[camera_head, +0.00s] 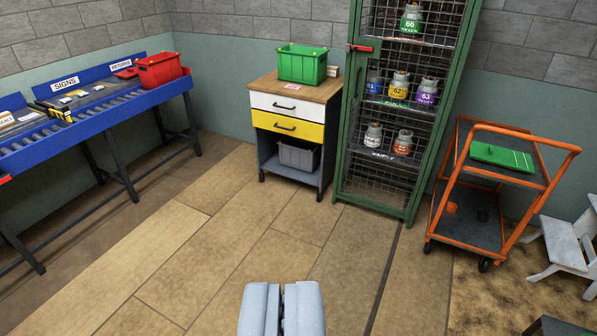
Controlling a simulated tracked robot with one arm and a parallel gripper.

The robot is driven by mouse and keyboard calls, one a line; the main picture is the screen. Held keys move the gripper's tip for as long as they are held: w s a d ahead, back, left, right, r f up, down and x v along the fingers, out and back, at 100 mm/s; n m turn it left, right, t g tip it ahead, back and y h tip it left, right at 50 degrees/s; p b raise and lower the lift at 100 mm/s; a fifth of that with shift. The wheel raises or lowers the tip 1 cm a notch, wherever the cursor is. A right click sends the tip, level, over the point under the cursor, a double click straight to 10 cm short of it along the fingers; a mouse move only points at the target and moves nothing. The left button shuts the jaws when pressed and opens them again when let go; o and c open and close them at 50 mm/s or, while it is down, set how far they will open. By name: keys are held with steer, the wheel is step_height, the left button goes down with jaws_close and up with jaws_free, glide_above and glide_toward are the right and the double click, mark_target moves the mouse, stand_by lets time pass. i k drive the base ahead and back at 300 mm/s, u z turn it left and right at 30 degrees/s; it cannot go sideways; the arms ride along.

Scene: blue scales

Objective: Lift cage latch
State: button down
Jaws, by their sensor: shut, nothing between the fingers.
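The cage (349,170) is a tall green-framed cabinet with wire mesh, standing against the back wall right of centre. Its latch (360,48) is a red handle on the left side of the frame, lying roughly level. Several gas canisters stand on the cage's shelves, among them a green one (411,20), a yellow one (399,84) and a purple one (428,92). My gripper (281,290) is at the bottom centre, shut and empty, well short of the cage and apart from it.
A drawer cabinet (287,125) with a green crate (302,63) stands just left of the cage. An orange cart (466,245) and a white step stool (563,240) are at right. A blue roller conveyor (100,125) with a red bin (158,70) runs along the left. The floor between is clear.

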mark_target(358, 49)
steer(key=i, duration=1.4)
steer(key=z, duration=0.25)
steer(key=i, duration=1.35)
steer(key=z, duration=0.45)
steer(key=i, duration=1.05)
steer(key=z, duration=0.2)
